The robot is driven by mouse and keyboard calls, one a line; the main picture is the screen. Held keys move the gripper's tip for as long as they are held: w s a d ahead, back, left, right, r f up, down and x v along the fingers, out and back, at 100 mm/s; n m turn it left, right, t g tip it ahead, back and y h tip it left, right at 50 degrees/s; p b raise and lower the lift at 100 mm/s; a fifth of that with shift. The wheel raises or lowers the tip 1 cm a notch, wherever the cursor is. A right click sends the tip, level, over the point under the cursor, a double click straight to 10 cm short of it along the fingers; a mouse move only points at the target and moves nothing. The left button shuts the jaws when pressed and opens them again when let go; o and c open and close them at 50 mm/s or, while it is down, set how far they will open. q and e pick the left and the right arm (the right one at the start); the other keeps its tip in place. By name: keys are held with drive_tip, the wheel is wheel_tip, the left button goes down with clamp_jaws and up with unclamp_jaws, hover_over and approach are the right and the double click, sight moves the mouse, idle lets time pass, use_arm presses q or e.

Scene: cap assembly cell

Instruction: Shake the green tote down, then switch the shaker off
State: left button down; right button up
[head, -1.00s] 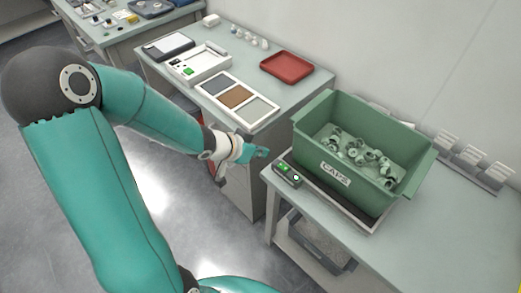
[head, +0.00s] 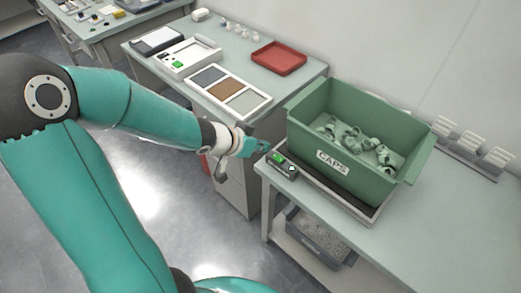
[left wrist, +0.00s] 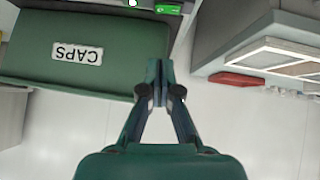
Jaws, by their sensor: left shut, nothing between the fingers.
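The green tote (head: 300,137) labelled CAPS stands upright on a flat shaker plate (head: 365,214) on the right bench. Several grey-green caps (head: 362,140) lie loose in it, uneven. The tote also shows upside down in the left wrist view (left wrist: 40,72). A small dark control box (head: 283,168) with a green part and a white knob sits at the shaker's near left corner; its edge shows at the top of the left wrist view (left wrist: 168,8). My left gripper (head: 260,146) is shut and empty, just left of the box and apart from it. My right gripper is out of view.
A red tray (head: 279,58) and a three-part colour panel (head: 227,90) lie on the left bench. White holders (head: 468,143) stand along the wall behind the tote. A grey bin (head: 318,240) sits under the right bench. The bench's right side is clear.

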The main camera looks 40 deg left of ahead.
use_arm(q)
drive_tip(key=b, duration=0.5)
hover_over(280, 159)
drive_tip(key=s, duration=0.2)
wheel_tip(280, 159, down, 6)
drive_tip(key=shift+w+a+f+b, duration=0.1)
drive_tip(key=shift+a+f+b, duration=0.05)
drive_tip(key=shift+f+b, duration=0.35)
drive_tip(key=shift+w+a+f+b, duration=0.1)
drive_tip(key=shift+a+f+b, duration=0.05)
drive_tip(key=shift+f+b, duration=0.35)
drive_tip(key=shift+s+d+f+b, duration=0.1)
drive_tip(key=shift+f+b, duration=0.45)
drive_tip(key=shift+f, duration=0.05)
drive_tip(key=shift+d+f+b, duration=0.1)
drive_tip(key=shift+f+b, duration=0.35)
drive_tip(key=shift+s+r, duration=0.1)
drive_tip(key=shift+r, duration=0.15)
drive_tip(key=shift+f, duration=0.1)
drive_tip(key=shift+p, duration=0.35)
